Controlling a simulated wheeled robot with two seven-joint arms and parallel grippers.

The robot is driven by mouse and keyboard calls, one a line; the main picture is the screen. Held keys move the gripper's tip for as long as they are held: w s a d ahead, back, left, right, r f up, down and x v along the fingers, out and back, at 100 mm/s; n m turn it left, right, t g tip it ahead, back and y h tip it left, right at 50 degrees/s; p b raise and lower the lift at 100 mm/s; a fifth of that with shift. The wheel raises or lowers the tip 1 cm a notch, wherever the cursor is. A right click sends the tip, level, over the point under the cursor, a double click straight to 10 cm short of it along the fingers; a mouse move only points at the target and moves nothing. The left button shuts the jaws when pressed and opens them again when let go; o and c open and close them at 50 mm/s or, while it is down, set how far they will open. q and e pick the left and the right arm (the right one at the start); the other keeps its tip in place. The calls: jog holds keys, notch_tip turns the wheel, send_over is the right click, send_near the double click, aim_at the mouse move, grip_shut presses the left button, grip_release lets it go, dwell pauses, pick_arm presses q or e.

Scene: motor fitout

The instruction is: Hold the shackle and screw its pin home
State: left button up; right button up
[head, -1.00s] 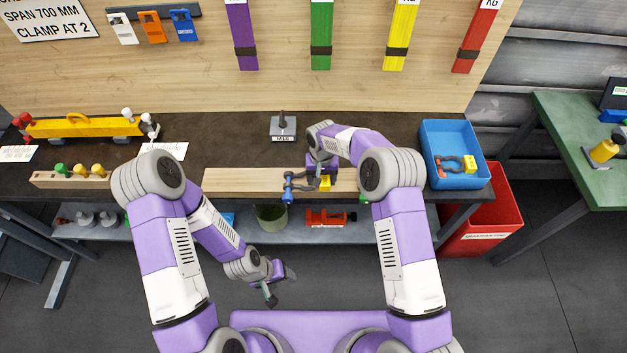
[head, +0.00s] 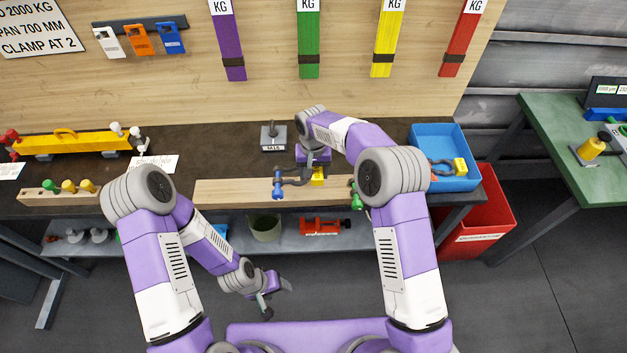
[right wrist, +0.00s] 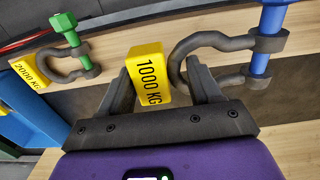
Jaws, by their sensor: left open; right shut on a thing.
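The dark bow shackle (head: 295,182) with a blue pin (head: 278,185) and a yellow 1000 KG tag (right wrist: 150,75) is at my right gripper (head: 314,166). In the right wrist view, my right gripper (right wrist: 165,85) has its fingers on either side of the tag, with the bow beside the right finger. The blue pin (right wrist: 265,45) passes through the upper eye and reaches the lower eye; how far it is screwed in cannot be told. My left gripper (head: 276,297) is open and empty, low in front of the bench.
A blue tray (head: 440,135) holds another shackle. An M16 block (head: 273,138) stands behind. A yellow beam (head: 75,145) is at left.

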aim_at(314, 192)
jog(key=shift+r, duration=1.1)
jog(key=shift+f, duration=0.45)
jog(key=shift+f+b, duration=3.05)
jog(key=shift+f, duration=1.4)
jog(key=o, duration=1.2)
